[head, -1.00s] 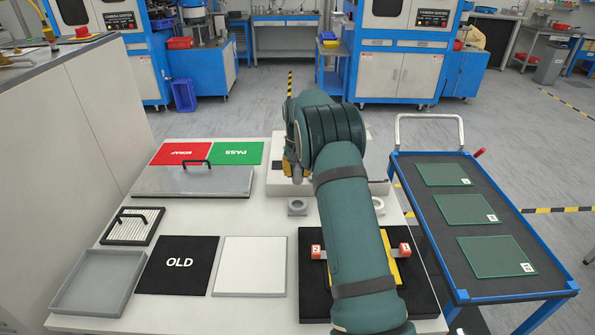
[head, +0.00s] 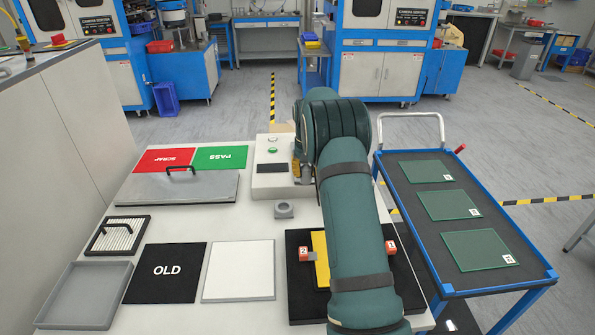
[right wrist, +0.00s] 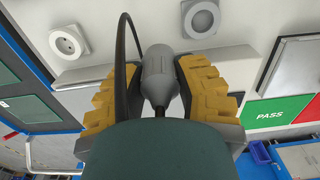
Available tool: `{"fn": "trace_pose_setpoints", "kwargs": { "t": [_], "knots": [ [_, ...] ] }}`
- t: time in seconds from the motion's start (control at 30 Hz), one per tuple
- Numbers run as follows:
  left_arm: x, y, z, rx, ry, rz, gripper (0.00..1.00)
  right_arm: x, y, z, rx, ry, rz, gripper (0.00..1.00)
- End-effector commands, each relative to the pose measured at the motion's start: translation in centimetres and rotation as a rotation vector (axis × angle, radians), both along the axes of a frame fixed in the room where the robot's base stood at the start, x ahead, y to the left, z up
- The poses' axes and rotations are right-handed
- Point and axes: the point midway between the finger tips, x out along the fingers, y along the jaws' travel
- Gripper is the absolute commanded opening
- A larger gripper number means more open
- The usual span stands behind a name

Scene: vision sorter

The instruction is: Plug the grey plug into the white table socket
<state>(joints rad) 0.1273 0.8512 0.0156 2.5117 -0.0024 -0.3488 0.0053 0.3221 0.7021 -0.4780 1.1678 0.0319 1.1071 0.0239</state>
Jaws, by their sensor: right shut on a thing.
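The grey plug (right wrist: 158,75), with a black cable, is between the yellow pads of my right gripper (right wrist: 155,88), which is shut on it. The white table socket (right wrist: 68,42) is at the upper left of the right wrist view, apart from the plug. My arm hides it in the head view. A grey socket (right wrist: 201,18) is at the top of that view. It also shows on the table in the head view (head: 284,209). In the head view my right gripper (head: 298,172) is mostly behind my arm, near the white box. My left gripper is out of view.
A white box with buttons (head: 270,185) stands at the table's back. A blue cart (head: 432,273) stands right.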

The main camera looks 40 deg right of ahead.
Motion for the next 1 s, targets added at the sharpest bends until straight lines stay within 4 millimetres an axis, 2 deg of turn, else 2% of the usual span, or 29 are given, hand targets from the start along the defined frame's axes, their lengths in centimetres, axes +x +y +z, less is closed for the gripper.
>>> {"fn": "trace_pose_setpoints", "kwargs": {
  "t": [1.0],
  "knots": [
    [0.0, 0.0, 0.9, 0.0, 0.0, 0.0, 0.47, -6.0, -7.1, 0.0, 0.0, 0.0, -0.002, 0.0]
  ]
}}
